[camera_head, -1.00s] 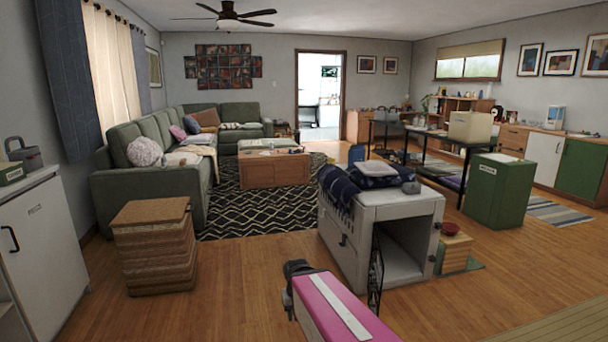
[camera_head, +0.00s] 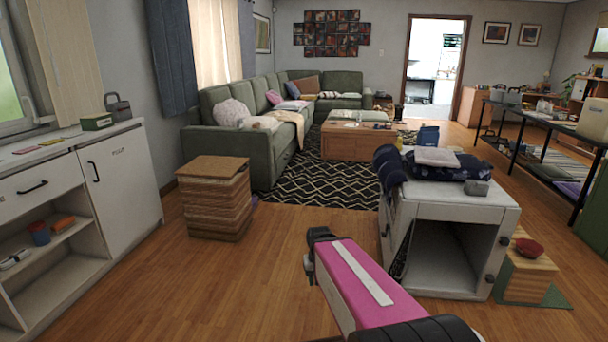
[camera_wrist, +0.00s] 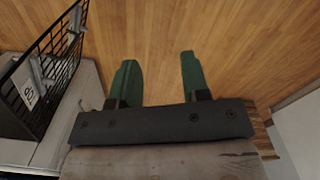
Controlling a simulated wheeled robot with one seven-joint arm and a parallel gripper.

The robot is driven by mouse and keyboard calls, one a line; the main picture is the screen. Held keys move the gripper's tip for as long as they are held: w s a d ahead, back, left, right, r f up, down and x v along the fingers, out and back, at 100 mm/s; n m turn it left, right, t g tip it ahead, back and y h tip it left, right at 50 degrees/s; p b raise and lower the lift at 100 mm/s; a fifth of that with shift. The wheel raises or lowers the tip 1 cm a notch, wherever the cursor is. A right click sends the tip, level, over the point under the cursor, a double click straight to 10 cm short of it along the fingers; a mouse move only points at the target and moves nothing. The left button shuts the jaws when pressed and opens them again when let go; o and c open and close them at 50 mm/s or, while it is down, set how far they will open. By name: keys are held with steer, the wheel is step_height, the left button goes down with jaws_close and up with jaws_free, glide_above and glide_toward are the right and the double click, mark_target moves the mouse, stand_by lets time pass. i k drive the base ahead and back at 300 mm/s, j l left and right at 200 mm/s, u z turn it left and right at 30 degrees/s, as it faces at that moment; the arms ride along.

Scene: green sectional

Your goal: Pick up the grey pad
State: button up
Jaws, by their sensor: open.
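A flat, light grey pad (camera_head: 437,157) lies on a dark blue blanket (camera_head: 450,170) on top of the white crate (camera_head: 470,207), right of centre in the head view. A small darker grey block (camera_head: 476,188) sits beside the blanket on the crate top. In the wrist view my gripper (camera_wrist: 158,58) has its two green fingers wide apart with nothing between them, over bare wooden floor. The crate's black wire door (camera_wrist: 45,75) is at the left of that view, apart from the fingers. The pad is not seen in the wrist view.
A wooden box (camera_head: 525,275) with a red bowl (camera_head: 529,247) stands right of the crate.

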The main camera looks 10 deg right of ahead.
mark_target(428, 156)
steer(key=l, duration=2.75)
